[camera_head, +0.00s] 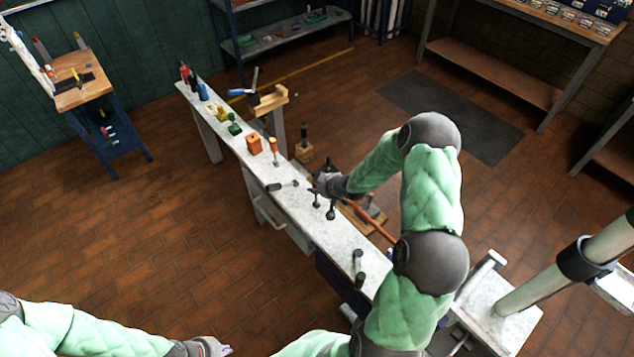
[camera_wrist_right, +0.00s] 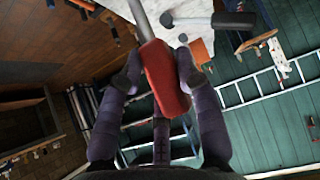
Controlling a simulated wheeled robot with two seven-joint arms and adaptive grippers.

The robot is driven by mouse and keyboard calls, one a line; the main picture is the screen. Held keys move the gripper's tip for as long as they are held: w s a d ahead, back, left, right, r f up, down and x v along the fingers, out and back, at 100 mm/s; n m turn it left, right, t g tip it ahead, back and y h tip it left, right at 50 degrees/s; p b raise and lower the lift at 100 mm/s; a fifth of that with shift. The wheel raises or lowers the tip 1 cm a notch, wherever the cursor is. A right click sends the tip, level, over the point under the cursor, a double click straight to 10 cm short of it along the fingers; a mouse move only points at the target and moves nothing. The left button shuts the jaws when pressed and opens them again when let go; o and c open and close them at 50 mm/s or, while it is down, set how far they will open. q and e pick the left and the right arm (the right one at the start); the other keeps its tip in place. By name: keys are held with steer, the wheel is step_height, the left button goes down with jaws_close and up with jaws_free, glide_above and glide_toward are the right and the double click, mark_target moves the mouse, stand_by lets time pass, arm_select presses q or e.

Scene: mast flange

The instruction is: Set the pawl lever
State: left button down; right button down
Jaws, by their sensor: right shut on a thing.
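My right gripper (camera_head: 326,186) is over the narrow bench in the head view. In the right wrist view its dark fingers (camera_wrist_right: 158,82) are shut on a red grip (camera_wrist_right: 165,85). A grey metal shaft (camera_wrist_right: 141,20) runs from the grip toward the top of that view. This looks like the lever's handle; its far end is out of frame. In the head view my gripper and arm largely hide the held grip. My left gripper (camera_head: 212,347) is at the bottom edge, away from the bench, and its finger opening is unclear.
The long white bench top (camera_head: 300,205) carries several small tools, an orange block (camera_head: 254,144) and dark upright pieces (camera_head: 358,262). An orange-red bar (camera_head: 372,220) lies beyond it, partly behind my right arm. A wooden-topped stand (camera_head: 82,92) is at left. Floor left of the bench is clear.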

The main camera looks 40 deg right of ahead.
steer(key=shift+d, duration=0.1)
stand_by(0.3)
steer(key=c, duration=0.8)
jaws_free()
steer(key=shift+w, duration=0.1)
steer(key=shift+c, duration=0.2)
steer(key=v, duration=1.2)
steer(key=shift+d, duration=0.1)
